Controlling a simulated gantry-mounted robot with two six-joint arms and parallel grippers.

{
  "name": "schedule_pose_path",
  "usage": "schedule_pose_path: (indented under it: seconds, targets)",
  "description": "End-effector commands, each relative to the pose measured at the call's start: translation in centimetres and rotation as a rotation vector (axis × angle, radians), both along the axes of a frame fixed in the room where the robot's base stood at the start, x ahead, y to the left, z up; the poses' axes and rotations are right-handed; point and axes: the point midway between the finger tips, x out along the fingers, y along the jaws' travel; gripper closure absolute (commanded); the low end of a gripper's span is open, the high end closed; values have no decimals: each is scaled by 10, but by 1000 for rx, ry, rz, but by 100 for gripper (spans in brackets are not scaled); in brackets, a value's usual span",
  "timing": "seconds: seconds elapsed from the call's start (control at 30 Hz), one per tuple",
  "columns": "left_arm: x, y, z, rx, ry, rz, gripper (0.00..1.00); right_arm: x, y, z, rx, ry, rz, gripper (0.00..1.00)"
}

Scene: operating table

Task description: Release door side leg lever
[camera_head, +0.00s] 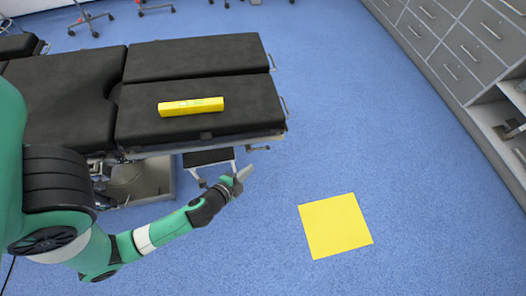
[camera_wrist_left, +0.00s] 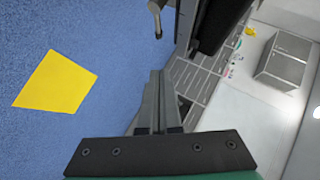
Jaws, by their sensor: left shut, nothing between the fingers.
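The black padded operating table (camera_head: 60,108) fills the upper left of the head view, with two leg sections at its right end. A short metal lever (camera_head: 259,148) sticks out below the near leg section (camera_head: 245,105). My left gripper (camera_head: 245,172) is just below this lever, apart from it in the picture. In the left wrist view its fingers (camera_wrist_left: 158,85) are shut and empty. A grey rod with a rounded end (camera_wrist_left: 157,22) shows beyond the fingertips there, beside the dark table edge (camera_wrist_left: 208,30). It looks like the same lever. My right gripper is out of view.
A yellow bar (camera_head: 191,106) lies on the near leg section. A metal side rail (camera_head: 284,106) is at its end. Grey drawer cabinets (camera_head: 450,45) line the right wall.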

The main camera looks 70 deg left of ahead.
Motion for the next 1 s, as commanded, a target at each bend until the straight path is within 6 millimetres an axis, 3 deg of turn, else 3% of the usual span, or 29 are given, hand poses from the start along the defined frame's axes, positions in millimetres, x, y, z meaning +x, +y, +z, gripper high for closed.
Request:
schedule_pose_path:
  seconds: [0.27, 0.73, 1.0]
  targets:
    - [7, 5, -6, -2, -1, 2, 100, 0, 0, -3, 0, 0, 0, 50]
    - [77, 51, -53, 0, -5, 2, 100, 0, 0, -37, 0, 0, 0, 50]
    - [76, 80, -69, -2, -1, 1, 100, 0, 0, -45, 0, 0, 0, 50]
